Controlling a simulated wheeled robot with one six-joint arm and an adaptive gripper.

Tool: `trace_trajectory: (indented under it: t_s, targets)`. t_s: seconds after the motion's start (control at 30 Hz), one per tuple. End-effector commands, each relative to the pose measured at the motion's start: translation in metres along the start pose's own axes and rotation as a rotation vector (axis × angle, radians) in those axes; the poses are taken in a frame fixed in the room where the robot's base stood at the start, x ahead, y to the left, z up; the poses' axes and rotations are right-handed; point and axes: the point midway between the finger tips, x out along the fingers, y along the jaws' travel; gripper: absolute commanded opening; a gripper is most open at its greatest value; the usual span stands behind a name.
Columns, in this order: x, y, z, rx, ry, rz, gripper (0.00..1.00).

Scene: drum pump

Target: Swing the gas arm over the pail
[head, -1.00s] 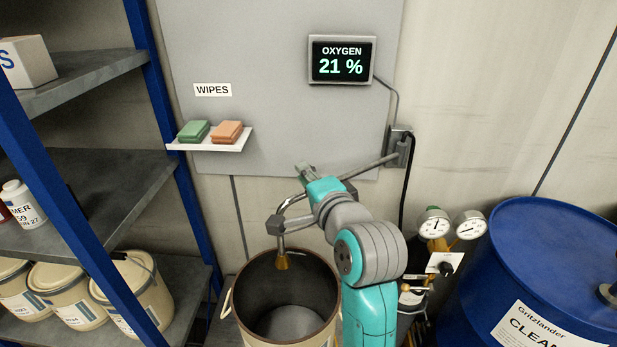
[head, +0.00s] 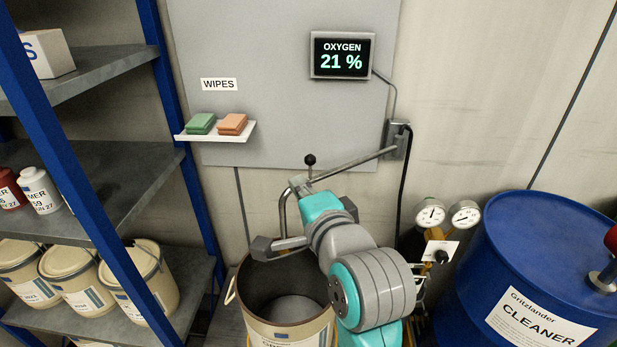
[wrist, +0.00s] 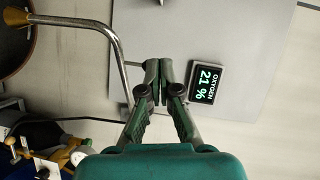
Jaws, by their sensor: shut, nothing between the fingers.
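The gas arm (head: 350,164) is a grey metal tube that runs from a wall bracket to a bent pipe (head: 283,212). A black ball knob (head: 310,160) stands up on it. In the wrist view its pipe (wrist: 112,38) ends in a brass nozzle (wrist: 16,18), which appears over the pail. The open pail (head: 262,282) stands below, dark inside, partly covered by my arm. My gripper (wrist: 165,72) is shut and empty; in the head view its tip (head: 299,184) is beside the tube, below the knob. Contact is unclear.
A blue drum (head: 545,235) stands at the right, with gauges (head: 447,214) beside it. A blue-framed shelf (head: 95,190) with several pails is at the left. A small wipes shelf (head: 215,136) and an oxygen display (head: 342,56) are on the wall panel.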

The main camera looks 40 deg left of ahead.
Motion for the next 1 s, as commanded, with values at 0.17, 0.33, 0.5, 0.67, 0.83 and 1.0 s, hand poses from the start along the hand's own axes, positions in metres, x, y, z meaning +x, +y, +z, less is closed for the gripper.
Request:
trace_trajectory:
  t_s: [0.17,0.33,0.5,0.67,0.83,1.0]
  targets:
    - [-0.015,-0.003,0.015,-0.001,-0.001,0.000,0.00]
    - [-0.020,-0.004,0.019,0.000,0.001,0.000,0.00]
    - [-0.020,-0.004,0.019,0.000,0.001,0.000,0.00]
    - [-0.020,-0.004,0.019,0.000,0.001,0.000,0.00]
    - [-0.020,-0.004,0.019,0.000,0.001,0.000,0.00]
    - [-0.022,0.007,0.014,-0.008,0.013,0.008,0.00]
